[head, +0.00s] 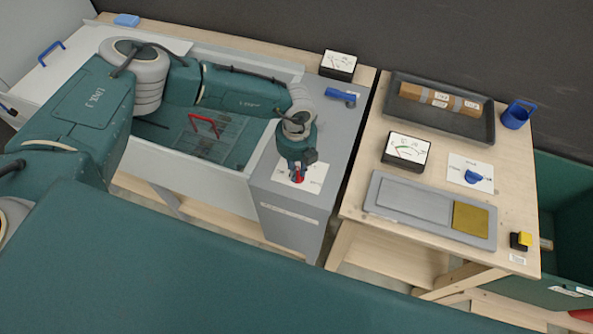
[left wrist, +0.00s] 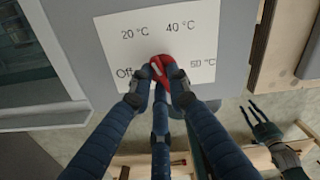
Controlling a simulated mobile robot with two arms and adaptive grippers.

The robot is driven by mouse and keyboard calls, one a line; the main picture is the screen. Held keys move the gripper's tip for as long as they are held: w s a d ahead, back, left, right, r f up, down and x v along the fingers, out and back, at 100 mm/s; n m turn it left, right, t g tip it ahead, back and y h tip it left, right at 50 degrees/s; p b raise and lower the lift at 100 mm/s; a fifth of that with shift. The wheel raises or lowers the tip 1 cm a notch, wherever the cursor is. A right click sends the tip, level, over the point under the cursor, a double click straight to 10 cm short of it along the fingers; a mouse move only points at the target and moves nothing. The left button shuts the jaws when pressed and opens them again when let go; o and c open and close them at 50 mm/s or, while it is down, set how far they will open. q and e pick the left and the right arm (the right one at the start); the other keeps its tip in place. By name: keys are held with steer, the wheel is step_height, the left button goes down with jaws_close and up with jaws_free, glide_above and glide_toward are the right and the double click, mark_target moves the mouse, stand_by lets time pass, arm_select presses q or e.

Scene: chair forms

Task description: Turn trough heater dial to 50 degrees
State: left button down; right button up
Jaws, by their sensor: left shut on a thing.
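The red heater dial (left wrist: 157,68) sits on a white label plate (left wrist: 198,38) marked Off, 20 °C and 40 °C, with a last figure at right that is hard to read. A pale stripe on the dial leans up and left. The fingers of my left gripper (head: 297,177) are closed around the dial from above and hide part of it. In the head view the plate (head: 313,178) lies on the grey heater box (head: 290,216) beside the trough. In the left wrist view a dark teal shape with thin prongs at lower right looks like my right gripper (left wrist: 252,112).
The trough (head: 165,158) with a red-handled grate (head: 203,124) lies left of the box. A meter (head: 339,65) and a blue handle (head: 341,96) are behind the dial. A wooden table (head: 352,205) with a tray (head: 440,128) and another meter (head: 406,148) stands right, across a narrow gap.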

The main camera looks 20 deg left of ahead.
mark_target(298, 171)
arm_select(q)
steer(key=m+b, duration=0.3)
steer(key=shift+w+f+m, duration=0.1)
steer(key=shift+f+m, duration=0.1)
steer(key=shift+m, duration=0.1)
steer(key=m+b, duration=1)
steer(key=b, duration=0.1)
steer(key=m+b, duration=0.5)
steer(key=b, duration=0.1)
steer(key=shift+w+d, duration=0.15)
steer(key=shift+w, duration=0.15)
steer(key=shift+r+m+b, duration=0.15)
steer(key=shift+m+b, duration=0.75)
steer(key=shift+m, duration=0.1)
steer(key=shift+r+m+b, duration=0.15)
steer(key=shift+m+b, duration=0.7)
steer(key=shift+m, duration=0.15)
steer(key=shift+d, duration=0.1)
steer(key=c, duration=1.7)
jaws_free()
steer(key=shift+o, duration=0.2)
step_height(298, 171, up, 12)
steer(key=shift+s, duration=0.1)
